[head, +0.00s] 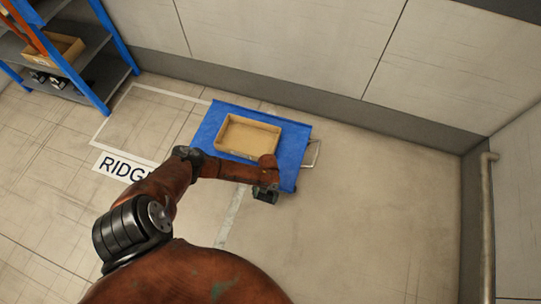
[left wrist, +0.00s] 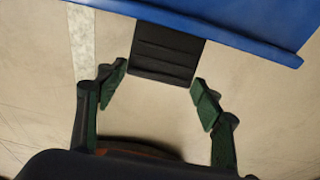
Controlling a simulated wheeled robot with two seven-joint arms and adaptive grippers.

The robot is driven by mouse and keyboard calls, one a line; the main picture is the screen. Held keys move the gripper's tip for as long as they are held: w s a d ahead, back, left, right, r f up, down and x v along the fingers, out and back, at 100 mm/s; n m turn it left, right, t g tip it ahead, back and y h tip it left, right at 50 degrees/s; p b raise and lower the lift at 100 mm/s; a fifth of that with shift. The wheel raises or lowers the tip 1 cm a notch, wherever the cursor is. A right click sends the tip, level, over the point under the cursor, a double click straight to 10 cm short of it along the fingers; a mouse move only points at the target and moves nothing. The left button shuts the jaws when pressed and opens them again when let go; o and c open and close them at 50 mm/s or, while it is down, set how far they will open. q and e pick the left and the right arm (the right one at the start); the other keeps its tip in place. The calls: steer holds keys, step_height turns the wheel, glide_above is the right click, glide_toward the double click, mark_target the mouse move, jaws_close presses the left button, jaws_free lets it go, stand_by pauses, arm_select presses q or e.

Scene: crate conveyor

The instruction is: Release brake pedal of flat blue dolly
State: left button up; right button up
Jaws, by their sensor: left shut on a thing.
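The flat blue dolly (head: 292,150) stands on the floor near the back wall. Its blue edge also crosses the top of the left wrist view (left wrist: 235,32). The brake pedal (left wrist: 168,50) is a black ribbed plate sticking out from under that edge. My left gripper (head: 265,194) is at the dolly's near edge, right of its middle. In the head view the pedal cannot be made out by the gripper. My right gripper is out of view.
A shallow open cardboard box (head: 222,132) sits on the dolly. A metal handle (head: 313,153) sticks out at its right side. A blue shelf rack (head: 108,45) stands at the left, and a pipe (head: 488,220) runs at the right wall. Floor to the right is clear.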

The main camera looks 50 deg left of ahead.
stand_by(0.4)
arm_select(q)
steer(key=o, duration=1.7)
steer(key=shift+r, duration=0.1)
steer(key=shift+w+a+r, duration=0.1)
steer(key=shift+w+r, duration=0.05)
steer(key=shift+r, duration=0.15)
steer(key=v, duration=1.1)
